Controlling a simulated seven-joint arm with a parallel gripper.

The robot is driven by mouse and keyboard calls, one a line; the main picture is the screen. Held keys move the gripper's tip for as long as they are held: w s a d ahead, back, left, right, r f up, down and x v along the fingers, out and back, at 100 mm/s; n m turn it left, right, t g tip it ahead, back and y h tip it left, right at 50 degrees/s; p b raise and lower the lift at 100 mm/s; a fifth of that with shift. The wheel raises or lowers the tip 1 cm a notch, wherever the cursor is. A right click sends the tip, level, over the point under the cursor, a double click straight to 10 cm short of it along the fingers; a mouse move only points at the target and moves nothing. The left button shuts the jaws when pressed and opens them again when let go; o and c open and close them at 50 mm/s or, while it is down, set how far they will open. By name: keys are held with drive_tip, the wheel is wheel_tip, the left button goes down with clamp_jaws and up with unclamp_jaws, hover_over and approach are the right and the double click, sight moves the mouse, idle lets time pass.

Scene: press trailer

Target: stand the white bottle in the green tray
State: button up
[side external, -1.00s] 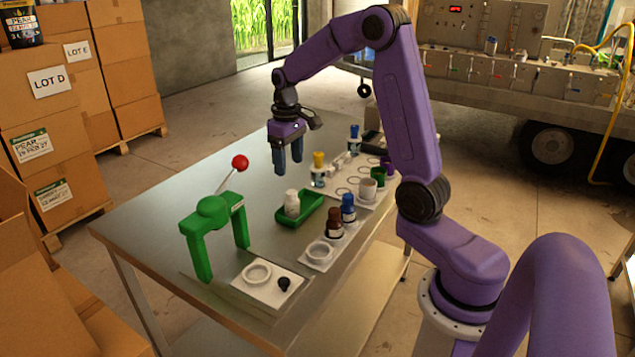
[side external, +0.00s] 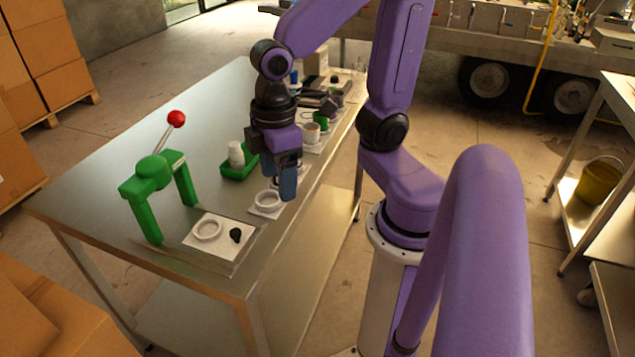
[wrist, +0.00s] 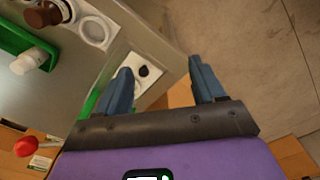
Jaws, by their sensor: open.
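The white bottle (side external: 236,153) stands upright in the green tray (side external: 231,173), towards its left end in the side view. In the wrist view the bottle (wrist: 33,60) and the tray (wrist: 12,38) are at the upper left. My gripper (side external: 288,188) is open, with its fingers pointing down, to the right of the tray and near the table's edge. In the wrist view nothing is between the fingers (wrist: 163,82). In the side view my gripper hides the tray's right end.
A green press (side external: 152,174) with a red knob (side external: 176,119) stands left of the tray. A white ring plate (side external: 267,202) and a white plate with a ring and black knob (side external: 218,234) lie near the table's edge. A brown bottle (wrist: 47,14) is close to the tray.

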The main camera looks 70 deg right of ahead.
drive_tip(key=s+n, duration=0.2)
drive_tip(key=s, duration=0.5)
drive_tip(key=shift+d+f+n, duration=0.3)
drive_tip(key=shift+d+f, duration=0.05)
drive_tip(key=shift+f, duration=0.1)
